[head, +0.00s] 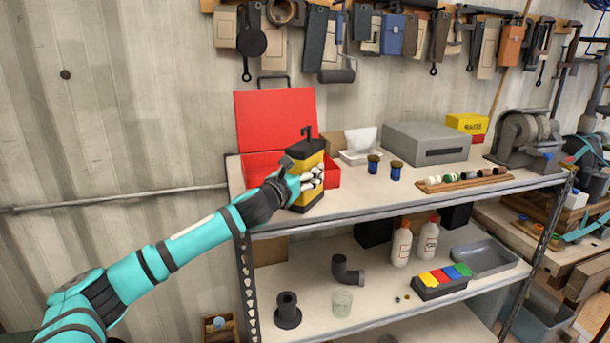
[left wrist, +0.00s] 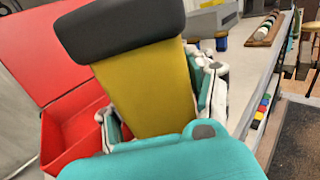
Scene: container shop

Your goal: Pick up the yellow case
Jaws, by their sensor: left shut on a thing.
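The yellow case (head: 307,167) has black ends and stands roughly upright at the front left of the top shelf in the head view. My left gripper (head: 306,181) is shut on it from the left. In the left wrist view, the yellow case (left wrist: 147,90) fills the middle, with its dark end toward the top. White and teal fingers of my left gripper show on both sides of it. I cannot tell whether its bottom touches the shelf. My right gripper is not in view.
An open red toolbox (head: 275,120) stands right behind the case. A grey box (head: 426,142), two small blue items and a bench grinder (head: 524,135) are farther right on the shelf (head: 375,194). The lower shelf holds bottles (head: 402,243) and a black pipe elbow (head: 346,270).

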